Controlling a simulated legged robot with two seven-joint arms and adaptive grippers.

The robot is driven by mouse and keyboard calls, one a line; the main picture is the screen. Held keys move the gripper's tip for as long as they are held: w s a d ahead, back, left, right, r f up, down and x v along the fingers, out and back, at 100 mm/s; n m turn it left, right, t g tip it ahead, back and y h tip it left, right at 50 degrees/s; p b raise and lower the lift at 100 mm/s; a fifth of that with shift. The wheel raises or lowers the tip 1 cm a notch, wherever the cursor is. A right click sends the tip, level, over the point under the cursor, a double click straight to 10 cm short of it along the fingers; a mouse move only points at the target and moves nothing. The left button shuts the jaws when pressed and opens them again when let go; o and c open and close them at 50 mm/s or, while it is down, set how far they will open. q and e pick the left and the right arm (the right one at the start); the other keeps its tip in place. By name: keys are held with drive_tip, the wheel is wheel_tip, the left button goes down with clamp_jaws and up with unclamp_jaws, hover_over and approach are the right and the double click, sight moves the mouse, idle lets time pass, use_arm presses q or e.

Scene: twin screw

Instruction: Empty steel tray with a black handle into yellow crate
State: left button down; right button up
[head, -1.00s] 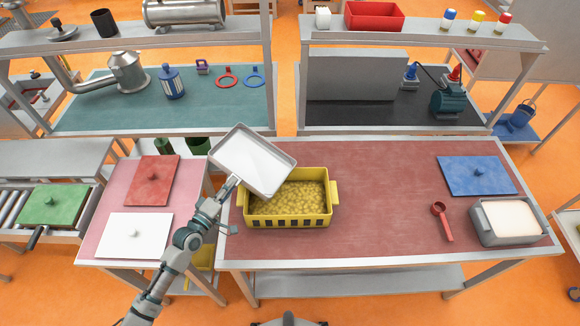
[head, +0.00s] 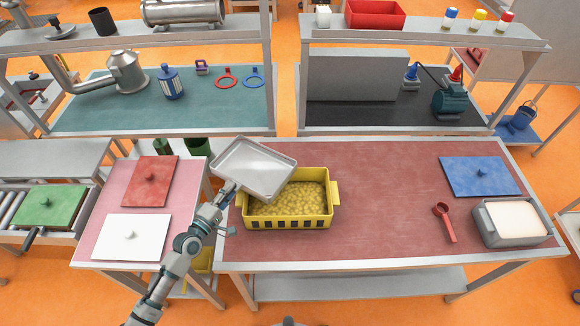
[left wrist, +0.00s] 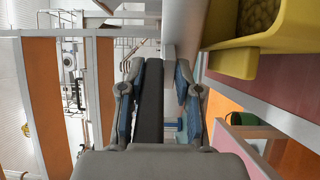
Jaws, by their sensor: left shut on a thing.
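The steel tray (head: 254,168) is held in the air over the left back part of the yellow crate (head: 288,223). Its inside faces the head view and looks bare. The crate stands on the red-topped table and holds many yellowish lumps (head: 295,197); the tray hides its back left corner. My left gripper (head: 229,188) is at the tray's near left side, left of the crate. In the left wrist view its fingers are shut on the black handle (left wrist: 150,100), and the crate (left wrist: 262,42) shows at upper right. My right gripper is not in view.
On the same table (head: 385,200) lie a blue lidded plate (head: 478,175), a red scoop (head: 444,222) and a grey bin with white contents (head: 510,222). The table's middle is clear. A side table at left bears a red plate (head: 151,181) and a white plate (head: 133,235).

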use_arm(q)
drive_tip(key=shift+r, duration=0.1)
wheel_tip(320, 180, up, 3)
drive_tip(key=p, duration=0.3)
drive_tip(key=shift+r, duration=0.1)
idle(0.4)
